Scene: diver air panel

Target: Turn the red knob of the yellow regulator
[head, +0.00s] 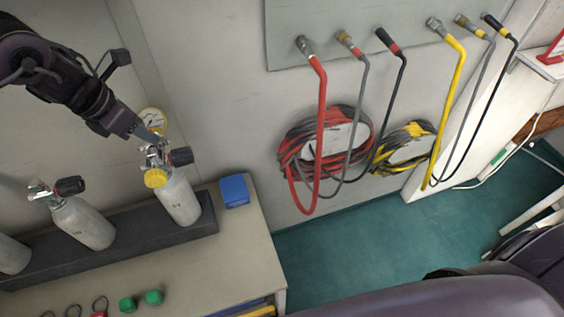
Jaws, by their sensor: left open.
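A pale cylinder (180,203) stands in the dark rack, with a metal valve and a dark knob (181,156) on its right side. A yellow round part (155,178) of the regulator faces out at the front of this valve. A yellow-rimmed gauge (153,117) shows behind it. My left gripper (153,137) comes in from the upper left with its fingertips close above the valve, open. I cannot tell whether it touches the regulator. I cannot clearly make out a red knob; the gripper covers part of the fittings. My right gripper is not in view.
A second cylinder (84,224) with a dark knob stands to the left in the rack (120,240). A blue box (234,190) sits right of the rack. Green dumbbell-like pieces (140,300) lie in front. Red, grey, black and yellow hoses hang on the wall.

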